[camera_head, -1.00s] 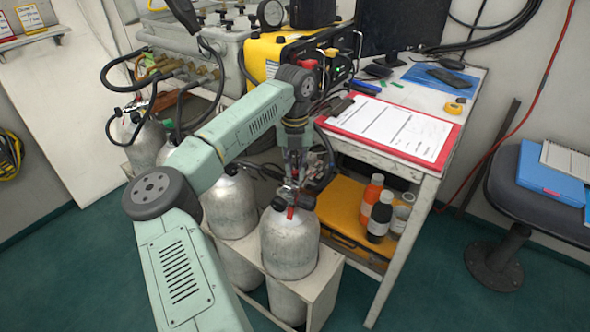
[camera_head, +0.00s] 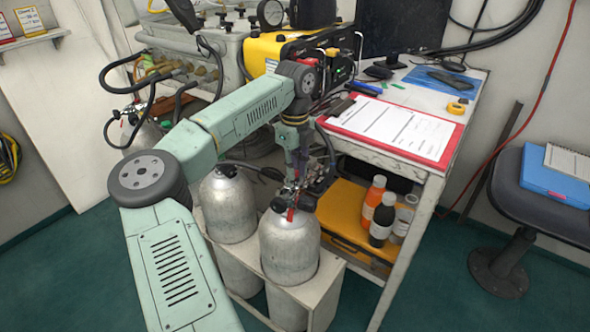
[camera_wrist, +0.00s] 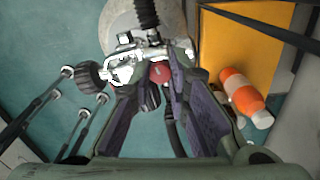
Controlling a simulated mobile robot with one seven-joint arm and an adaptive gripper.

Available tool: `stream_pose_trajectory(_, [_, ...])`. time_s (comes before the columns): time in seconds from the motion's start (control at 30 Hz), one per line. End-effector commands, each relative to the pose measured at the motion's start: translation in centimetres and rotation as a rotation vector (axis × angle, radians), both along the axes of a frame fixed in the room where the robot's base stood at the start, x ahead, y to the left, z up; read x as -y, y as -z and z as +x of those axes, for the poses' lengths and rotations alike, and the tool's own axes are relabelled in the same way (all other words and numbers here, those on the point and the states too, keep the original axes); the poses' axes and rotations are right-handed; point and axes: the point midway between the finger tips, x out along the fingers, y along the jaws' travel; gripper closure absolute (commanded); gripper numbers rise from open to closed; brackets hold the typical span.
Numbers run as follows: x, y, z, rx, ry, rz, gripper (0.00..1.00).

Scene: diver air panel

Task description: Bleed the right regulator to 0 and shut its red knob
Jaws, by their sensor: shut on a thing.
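The red knob (camera_wrist: 160,72) is on the silver regulator (camera_wrist: 122,68) in the wrist view. The regulator sits on top of the front right grey cylinder (camera_head: 289,250), which also shows in the wrist view (camera_wrist: 120,20). My gripper (camera_wrist: 157,80) has a fingertip on either side of the red knob and is shut on it. In the head view my gripper (camera_head: 297,180) points down over this cylinder's valve, and its fingertips are hard to make out there. A black ribbed knob (camera_wrist: 88,75) sticks out from the regulator's left. No gauge reading can be made out.
Another grey cylinder (camera_head: 228,205) stands just left in the same white rack (camera_head: 320,290). A clipboard (camera_head: 395,128) lies on the tabletop. Dark hoses run near the gripper.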

Motion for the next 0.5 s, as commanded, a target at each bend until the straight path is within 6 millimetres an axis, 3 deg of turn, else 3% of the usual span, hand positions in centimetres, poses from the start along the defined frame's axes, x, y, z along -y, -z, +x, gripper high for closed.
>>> stream_pose_trajectory(0.5, [0.05, -0.06, 0.02, 0.002, -0.098, -0.001, 1.00])
